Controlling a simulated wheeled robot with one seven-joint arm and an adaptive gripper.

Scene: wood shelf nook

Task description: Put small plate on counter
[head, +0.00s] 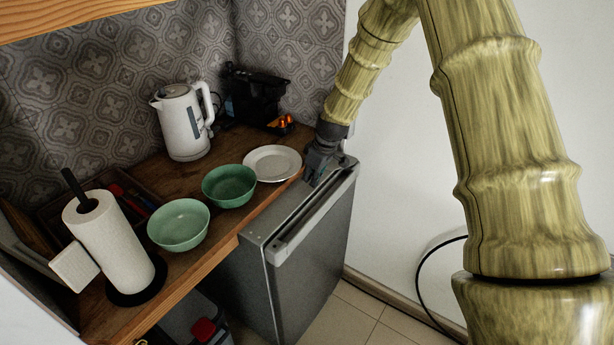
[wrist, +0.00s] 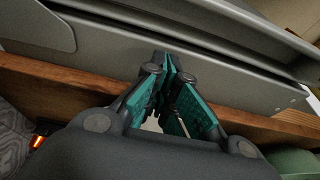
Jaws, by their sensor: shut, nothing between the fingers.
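The small white plate (head: 272,163) lies flat at the right end of the wooden counter (head: 228,146), close to its front edge. My gripper (head: 309,180) is just right of the plate in the head view, over the top of the grey fridge, and appears apart from the plate. In the wrist view, my gripper (wrist: 167,67) has its teal-padded fingers together at the tips with nothing held. They are close to the wooden counter edge (wrist: 85,92) and grey metal. A small pale patch shows between the finger bases; I cannot tell whether it is the plate.
A dark green bowl (head: 229,186) stands close beside the plate, and a light green bowl (head: 178,225) is farther left. A white kettle (head: 183,122), a black machine (head: 257,98) and a paper towel roll (head: 110,243) also stand there. The fridge (head: 305,250) is at the counter's front.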

